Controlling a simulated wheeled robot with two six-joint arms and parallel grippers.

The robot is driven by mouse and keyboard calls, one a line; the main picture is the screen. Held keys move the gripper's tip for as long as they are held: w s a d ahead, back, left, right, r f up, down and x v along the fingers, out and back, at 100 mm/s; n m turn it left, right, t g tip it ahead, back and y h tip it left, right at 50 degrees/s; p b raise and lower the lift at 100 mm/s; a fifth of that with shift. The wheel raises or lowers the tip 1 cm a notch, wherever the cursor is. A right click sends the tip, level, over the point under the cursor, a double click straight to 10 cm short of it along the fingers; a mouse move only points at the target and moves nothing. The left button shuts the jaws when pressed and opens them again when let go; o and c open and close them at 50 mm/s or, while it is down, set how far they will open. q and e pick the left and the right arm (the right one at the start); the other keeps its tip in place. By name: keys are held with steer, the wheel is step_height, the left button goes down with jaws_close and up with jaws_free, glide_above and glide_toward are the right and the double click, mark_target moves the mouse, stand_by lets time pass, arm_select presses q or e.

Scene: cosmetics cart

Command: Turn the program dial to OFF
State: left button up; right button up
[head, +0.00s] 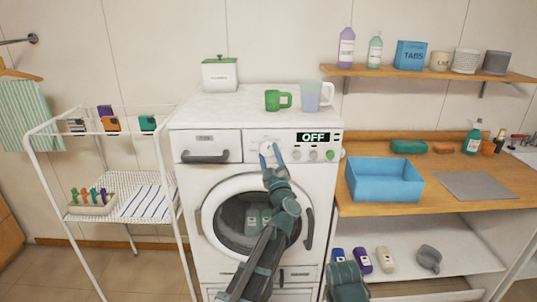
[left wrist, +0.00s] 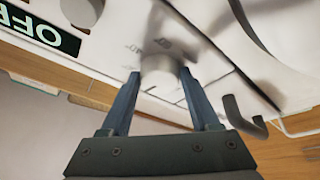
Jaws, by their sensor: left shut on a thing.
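The white washing machine (head: 191,198) stands in the middle of the head view. Its program dial (left wrist: 160,72) is a pale round knob on the front panel, seen close in the left wrist view. The display (head: 313,137) on the panel reads OFF in the head view, and part of it shows in the left wrist view (left wrist: 40,30). My left gripper (head: 271,152) reaches up to the panel, left of the display. Its two blue fingers (left wrist: 160,85) lie on either side of the dial and are shut on it. The dial's pointer cannot be made out.
A green mug (head: 278,100), a pale cup (head: 316,96) and a white canister (head: 220,75) stand on the machine. A drying rack (head: 165,185) stands left; a counter with a blue bin (head: 384,187) is at right.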

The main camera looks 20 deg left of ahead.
arm_select(q)
steer(key=shift+d+r+n+g+y+p, duration=0.15)
steer(key=shift+n+g+y+p, duration=0.4)
steer(key=shift+n, duration=1.05)
steer(key=shift+n+g, duration=0.25)
steer(key=shift+n, duration=0.05)
steer(key=o, duration=1.4)
steer(key=shift+c, duration=0.2)
steer(key=b+v, duration=0.3)
steer(key=v, duration=1)
steer(key=shift+s+d+f+b, duration=0.15)
steer(key=shift+s+f+b, duration=0.1)
steer(key=shift+s+b, duration=0.1)
steer(key=shift+w, duration=0.15)
